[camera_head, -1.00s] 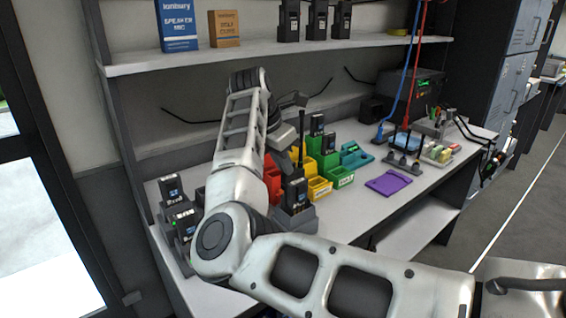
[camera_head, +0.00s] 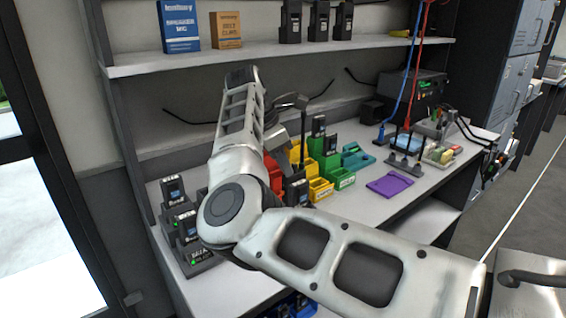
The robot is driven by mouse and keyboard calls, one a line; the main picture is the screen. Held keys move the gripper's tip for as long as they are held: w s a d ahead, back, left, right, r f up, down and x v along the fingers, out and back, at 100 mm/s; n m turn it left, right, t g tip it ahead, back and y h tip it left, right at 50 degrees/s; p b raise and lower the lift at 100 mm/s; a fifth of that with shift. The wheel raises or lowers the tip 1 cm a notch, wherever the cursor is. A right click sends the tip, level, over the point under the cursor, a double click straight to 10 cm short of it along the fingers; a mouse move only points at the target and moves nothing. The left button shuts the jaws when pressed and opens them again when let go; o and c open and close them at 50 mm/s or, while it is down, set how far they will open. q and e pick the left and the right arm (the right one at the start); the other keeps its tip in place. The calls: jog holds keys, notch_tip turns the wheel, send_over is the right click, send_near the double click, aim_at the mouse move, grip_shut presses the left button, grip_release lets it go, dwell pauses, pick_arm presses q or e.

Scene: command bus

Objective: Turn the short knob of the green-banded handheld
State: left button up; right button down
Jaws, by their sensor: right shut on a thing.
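My right arm comes in from the lower right, bends at a large elbow and reaches over the bench. Its gripper (camera_head: 281,140) is small and partly hidden behind the forearm, pointing down beside a tall thin black antenna. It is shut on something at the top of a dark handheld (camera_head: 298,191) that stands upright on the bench. The short knob and any green band cannot be made out, and my arm covers the handheld's lower part. My left gripper is not in view.
Several dark radios in chargers (camera_head: 187,235) stand at the bench's left. A purple mat (camera_head: 390,185) lies on the right. A shelf (camera_head: 280,54) runs above the arm.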

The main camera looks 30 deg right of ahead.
jog(key=c, duration=1.5)
grip_release()
jog(key=shift+o, duration=0.2)
jog(key=v, duration=1.6)
jog(key=shift+f, duration=0.1)
